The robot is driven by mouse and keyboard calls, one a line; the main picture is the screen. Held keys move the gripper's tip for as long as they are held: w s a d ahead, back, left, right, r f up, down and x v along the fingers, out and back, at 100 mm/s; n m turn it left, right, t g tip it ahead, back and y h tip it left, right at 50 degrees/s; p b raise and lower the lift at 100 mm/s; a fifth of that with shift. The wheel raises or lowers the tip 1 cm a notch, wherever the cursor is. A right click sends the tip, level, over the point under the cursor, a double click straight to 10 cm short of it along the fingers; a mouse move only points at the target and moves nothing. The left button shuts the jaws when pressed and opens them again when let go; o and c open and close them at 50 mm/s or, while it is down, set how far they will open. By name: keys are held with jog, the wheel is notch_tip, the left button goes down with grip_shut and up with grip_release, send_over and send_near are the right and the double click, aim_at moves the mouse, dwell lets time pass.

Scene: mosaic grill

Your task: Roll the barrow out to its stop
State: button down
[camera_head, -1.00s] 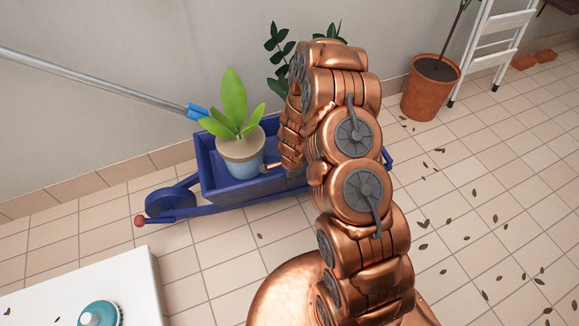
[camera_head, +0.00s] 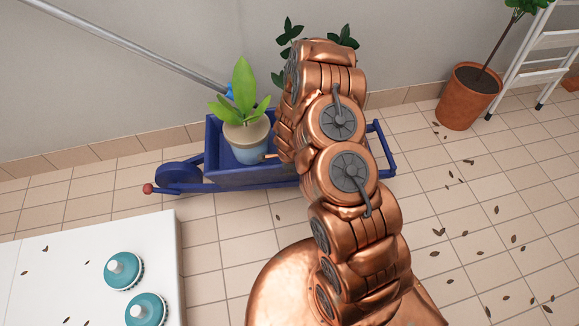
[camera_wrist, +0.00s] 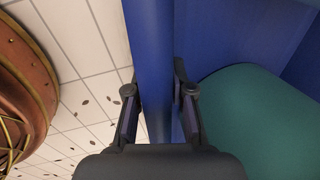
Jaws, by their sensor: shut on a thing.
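The blue barrow (camera_head: 258,176) stands on the tiled floor along the wall, its wheel (camera_head: 179,175) at the left and handle bars (camera_head: 384,150) at the right. A potted plant (camera_head: 246,140) stands in its tray. My gripper's fingers (camera_wrist: 158,103) straddle a blue edge of the barrow (camera_wrist: 152,50) in the wrist view, shut on it. A teal rounded surface (camera_wrist: 262,120) lies inside the blue walls beside the fingers. In the head view my arm hides the gripper and part of the barrow.
A white table (camera_head: 90,270) with teal knobs (camera_head: 123,269) is at the front left. A terracotta pot (camera_head: 466,97) and white stepladder (camera_head: 525,60) stand at the right. A metal pole (camera_head: 130,45) slants along the wall. The floor right has scattered leaves.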

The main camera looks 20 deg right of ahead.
jog(key=c, duration=1.3)
grip_release()
jog(key=shift+w+a+r, duration=0.1)
jog(key=shift+w+a, duration=0.1)
jog(key=shift+a, duration=0.05)
jog(key=shift+o, duration=1.4)
jog(key=shift+s+d, duration=0.15)
jog(key=v, duration=1.1)
jog(key=shift+s+r, duration=0.15)
jog(key=shift+r, duration=0.25)
